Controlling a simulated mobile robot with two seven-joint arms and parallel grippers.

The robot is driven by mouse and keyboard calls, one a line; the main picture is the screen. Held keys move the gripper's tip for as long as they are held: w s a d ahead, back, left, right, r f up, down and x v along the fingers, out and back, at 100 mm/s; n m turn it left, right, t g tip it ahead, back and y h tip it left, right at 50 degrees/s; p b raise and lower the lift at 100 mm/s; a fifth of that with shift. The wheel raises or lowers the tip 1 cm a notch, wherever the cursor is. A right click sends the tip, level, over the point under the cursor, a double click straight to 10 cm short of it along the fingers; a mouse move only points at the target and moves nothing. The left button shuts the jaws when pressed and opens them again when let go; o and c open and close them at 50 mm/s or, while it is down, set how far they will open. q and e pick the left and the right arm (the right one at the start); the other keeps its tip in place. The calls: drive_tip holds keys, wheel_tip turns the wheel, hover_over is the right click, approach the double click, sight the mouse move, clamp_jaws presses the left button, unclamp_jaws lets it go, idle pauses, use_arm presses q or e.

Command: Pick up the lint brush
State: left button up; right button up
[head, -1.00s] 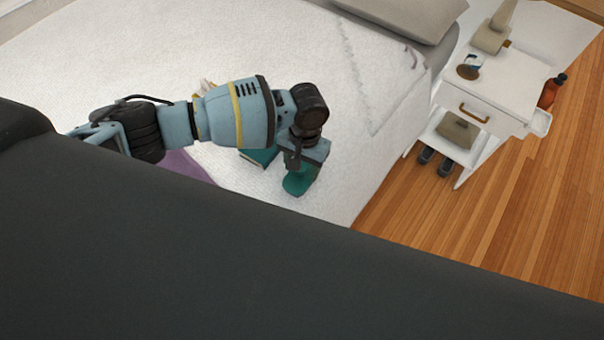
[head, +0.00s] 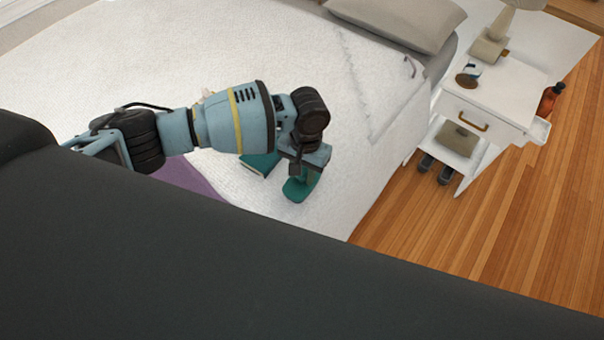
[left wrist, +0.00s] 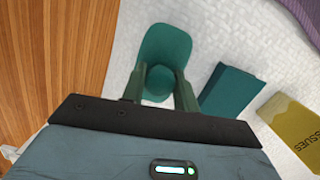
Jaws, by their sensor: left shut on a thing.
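The lint brush (head: 298,189) is a teal-green thing with a rounded, paddle-like end, over the white bed near its front edge. It also shows in the left wrist view (left wrist: 165,46), between the fingers. My left gripper (head: 303,170) is shut on the lint brush; its two fingertips (left wrist: 158,82) sit either side of its narrow part. The rest of the brush is hidden by the gripper. I cannot tell whether the brush touches the bed. My right gripper is not in view.
A teal book-like box (left wrist: 232,89) lies beside the brush on the bed, with a yellow tissue box (left wrist: 293,130) near it. A purple cloth (head: 190,180) lies to the left. A white nightstand (head: 492,100) stands at the right on the wooden floor (head: 470,235).

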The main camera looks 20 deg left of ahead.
use_arm(q)
wheel_tip(320, 180, up, 2)
drive_tip(key=shift+d+r, duration=0.15)
drive_tip(key=shift+r, duration=0.1)
drive_tip(key=s+d+r, duration=0.1)
drive_tip(key=s+d, duration=0.7)
drive_tip(key=d, duration=0.5)
drive_tip(key=shift+s+d, duration=0.15)
drive_tip(key=shift+s, duration=0.05)
